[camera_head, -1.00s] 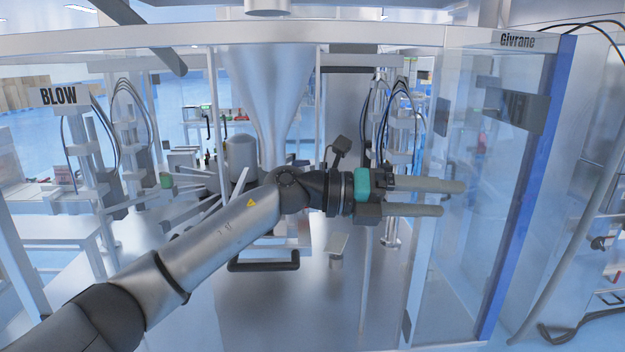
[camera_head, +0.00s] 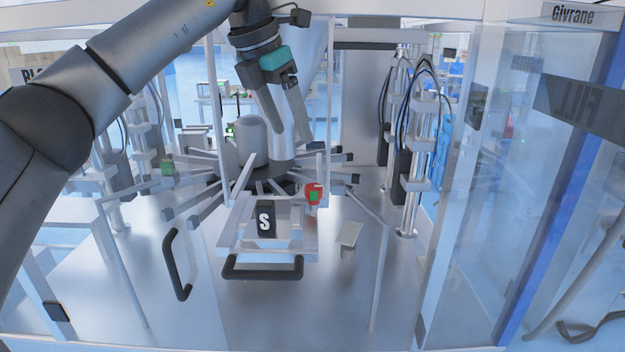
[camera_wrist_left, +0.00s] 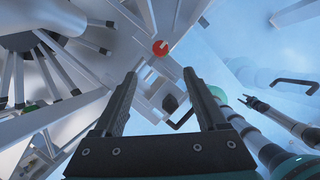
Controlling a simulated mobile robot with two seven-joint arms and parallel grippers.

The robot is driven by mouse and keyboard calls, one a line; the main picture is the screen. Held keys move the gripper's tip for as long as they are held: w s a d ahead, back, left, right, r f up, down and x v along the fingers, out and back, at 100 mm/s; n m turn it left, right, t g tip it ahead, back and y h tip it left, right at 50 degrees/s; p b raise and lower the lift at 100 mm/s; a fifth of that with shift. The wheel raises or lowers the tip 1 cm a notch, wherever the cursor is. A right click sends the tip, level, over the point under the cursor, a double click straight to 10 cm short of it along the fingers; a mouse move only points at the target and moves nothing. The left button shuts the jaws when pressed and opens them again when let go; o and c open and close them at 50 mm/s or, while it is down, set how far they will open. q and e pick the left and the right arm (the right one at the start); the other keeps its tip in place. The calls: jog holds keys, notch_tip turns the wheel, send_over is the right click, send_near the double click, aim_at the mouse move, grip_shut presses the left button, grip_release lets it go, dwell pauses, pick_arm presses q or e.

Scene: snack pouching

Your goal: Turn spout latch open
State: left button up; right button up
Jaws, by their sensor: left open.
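A small red part with a green face (camera_head: 314,194), which looks like the spout latch, sits right of the tray under the steel funnel (camera_head: 283,110). In the left wrist view it shows as a red disc (camera_wrist_left: 160,47) with a pale mark, just beyond and between my fingertips. My left gripper (camera_head: 291,147) is open and empty, pointing down in front of the funnel, above the red part and apart from it. In the left wrist view both fingers (camera_wrist_left: 160,73) frame the disc. My right gripper is not in the head view. Arm shapes at the right of the wrist view may be mine or reflections.
A block marked S (camera_head: 265,220) sits on the tray above a black handle (camera_head: 262,268). A second black handle (camera_head: 177,265) is at left. Radial arms spread around the grey cylinder (camera_head: 248,140). A clear panel (camera_head: 470,210) stands at right.

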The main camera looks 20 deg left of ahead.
aim_at(313, 186)
pick_arm(q)
jog(key=p+x, duration=0.1)
jog(key=x, duration=1.2)
jog(key=shift+w+f, duration=0.2)
grip_shut()
